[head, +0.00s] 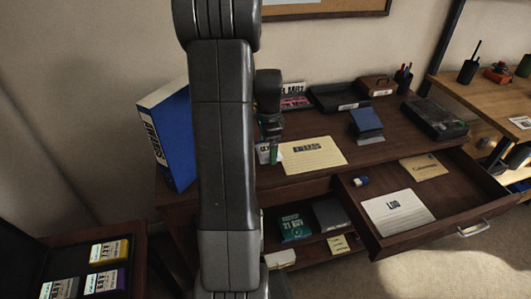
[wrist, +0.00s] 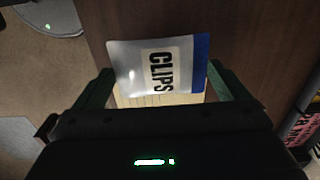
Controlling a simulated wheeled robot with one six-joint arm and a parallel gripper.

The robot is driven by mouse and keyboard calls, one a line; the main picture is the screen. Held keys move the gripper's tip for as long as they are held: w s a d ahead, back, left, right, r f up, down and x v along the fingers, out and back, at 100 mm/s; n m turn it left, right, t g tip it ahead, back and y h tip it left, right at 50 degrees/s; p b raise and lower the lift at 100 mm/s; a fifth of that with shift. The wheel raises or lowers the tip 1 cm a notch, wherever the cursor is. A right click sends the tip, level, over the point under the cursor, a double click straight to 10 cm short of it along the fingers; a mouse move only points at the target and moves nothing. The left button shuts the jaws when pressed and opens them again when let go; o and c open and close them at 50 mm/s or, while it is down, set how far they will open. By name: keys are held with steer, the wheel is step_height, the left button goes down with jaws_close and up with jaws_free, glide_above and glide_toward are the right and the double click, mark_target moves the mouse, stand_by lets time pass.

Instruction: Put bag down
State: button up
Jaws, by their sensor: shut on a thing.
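The bag (wrist: 130,68) is a small clear-and-white pouch labelled CLIPS, with a blue strip along one edge. My gripper (wrist: 160,78) is shut on it, with a green finger at each side. Below the bag in the wrist view are brown wood and part of a cream sheet. In the head view my gripper (head: 271,152) is over the left part of the desk (head: 370,155). The bag (head: 262,153) shows there only in part, beside my arm. I cannot tell whether it touches the desk.
A cream AWARDS sheet (head: 312,160) lies right of my gripper. A blue AWARDS binder (head: 170,140) stands left. A black tray (head: 338,97), a blue stand (head: 366,125) and a dark box (head: 435,118) are farther right. The drawer (head: 440,226) is open and holds a LOG sheet (head: 398,215).

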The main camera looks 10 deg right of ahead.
mark_target(268, 148)
steer(key=shift+f, duration=1.9)
steer(key=o, duration=0.6)
step_height(268, 148, up, 12)
steer(key=shift+r, duration=0.15)
